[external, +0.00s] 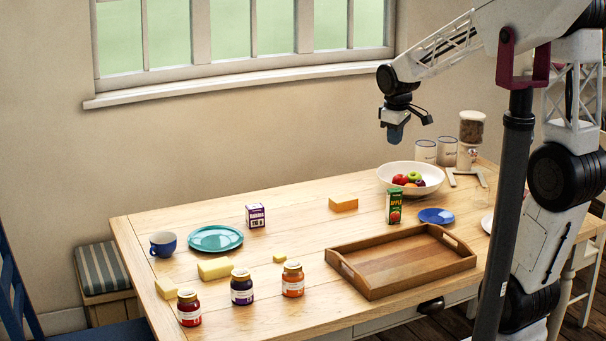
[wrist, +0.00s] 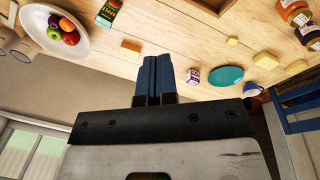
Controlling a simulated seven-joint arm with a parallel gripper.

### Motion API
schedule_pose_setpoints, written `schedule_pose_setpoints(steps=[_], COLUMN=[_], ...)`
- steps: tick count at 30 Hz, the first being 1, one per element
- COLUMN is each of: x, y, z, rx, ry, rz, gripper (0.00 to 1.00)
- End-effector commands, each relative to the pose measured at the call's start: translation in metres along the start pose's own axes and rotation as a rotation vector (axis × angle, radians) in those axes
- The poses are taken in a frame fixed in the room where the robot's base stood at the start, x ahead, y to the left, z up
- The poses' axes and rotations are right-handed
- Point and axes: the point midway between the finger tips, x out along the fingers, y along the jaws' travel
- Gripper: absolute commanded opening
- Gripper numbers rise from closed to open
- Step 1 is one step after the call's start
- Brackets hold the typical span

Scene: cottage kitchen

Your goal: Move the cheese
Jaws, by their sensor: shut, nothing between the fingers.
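Several cheese-like blocks lie on the wooden table. An orange-sided block (external: 343,203) lies near the back middle and shows in the wrist view (wrist: 130,48). A larger pale yellow block (external: 215,268) lies in front of the teal plate, with another yellow block (external: 167,288) to its left. A small yellow piece (external: 280,258) lies behind the orange jar. I cannot tell which one is the cheese meant. My gripper (external: 394,137) hangs high above the back of the table, clear of everything. Its blue fingers (wrist: 153,60) are together and empty in the wrist view.
A wooden tray (external: 372,289) stands at front right. A fruit bowl (external: 392,179), a juice carton (external: 394,207) and a blue plate (external: 436,215) are behind it. A teal plate (external: 215,238), a mug (external: 163,244), a purple box (external: 255,215) and jars (external: 241,287) stand left.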

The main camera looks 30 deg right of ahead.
Motion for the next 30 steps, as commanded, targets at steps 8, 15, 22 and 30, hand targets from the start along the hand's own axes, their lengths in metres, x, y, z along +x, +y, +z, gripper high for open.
schedule_pose_setpoints(steps=[8,15,22,30], x=[0.033,0.068,0.107,0.160], y=[0.027,0.047,0.063,0.078], z=[-0.059,-0.108,-0.153,-0.203], rx=[-0.153,-0.288,-0.417,-0.568], ry=[-0.029,-0.052,-0.074,-0.099], rz=[-0.003,-0.007,-0.014,-0.025], gripper=[0.00,0.00,0.00,0.00])
